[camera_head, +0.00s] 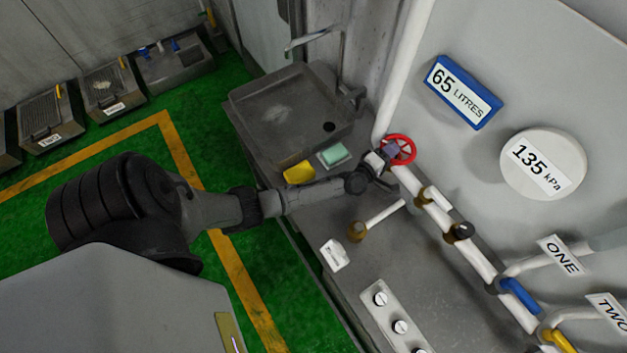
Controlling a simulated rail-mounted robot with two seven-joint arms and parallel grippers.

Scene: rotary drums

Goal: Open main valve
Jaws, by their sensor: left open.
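The main valve appears to be the red handwheel (400,149) on the white pipe at the back of the counter, upper middle of the head view. My left gripper (385,160) is right at the wheel's left side, its fingers overlapping the rim. It is open; whether the fingers touch the wheel I cannot tell. Part of the wheel is hidden behind the gripper. My right gripper is not in the view.
A sink (290,108) lies behind my left arm, with a yellow item (298,172) and a green sponge (334,155) in front of it. Blue (519,295) and yellow (558,341) valve handles sit lower right. Gauges read 65 litres (463,92) and 135 kPa (543,165).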

